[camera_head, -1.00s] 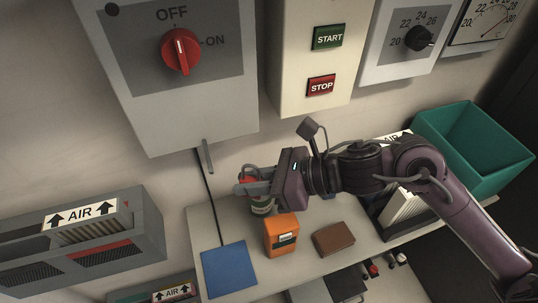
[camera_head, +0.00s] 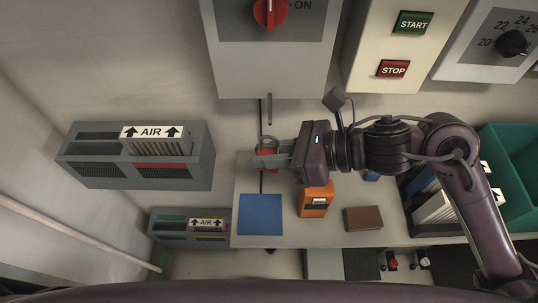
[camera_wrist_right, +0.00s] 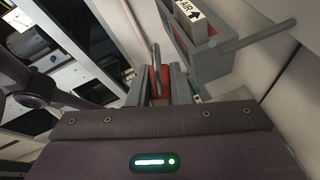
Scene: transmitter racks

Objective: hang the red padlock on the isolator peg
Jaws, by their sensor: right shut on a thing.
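The red padlock (camera_head: 267,161) is between the fingers of my right gripper (camera_head: 272,155), which is shut on it. Its grey shackle (camera_head: 268,142) stands up above the fingers. In the right wrist view the padlock's red body (camera_wrist_right: 160,80) is between the fingers, with the shackle (camera_wrist_right: 156,55) beyond. The isolator peg (camera_head: 269,108) is a short grey rod at the underside of the grey isolator box (camera_head: 265,75) with the red OFF/ON knob. In the head view the padlock is just below the peg, with a visible gap. My left gripper is out of view.
The bench below holds a blue mat (camera_head: 260,214), an orange meter (camera_head: 316,200) and a brown wallet (camera_head: 363,218). A teal bin (camera_head: 505,170) is at the right. A grey AIR vent box (camera_head: 135,160) is on the left wall. A black cable hangs behind the peg.

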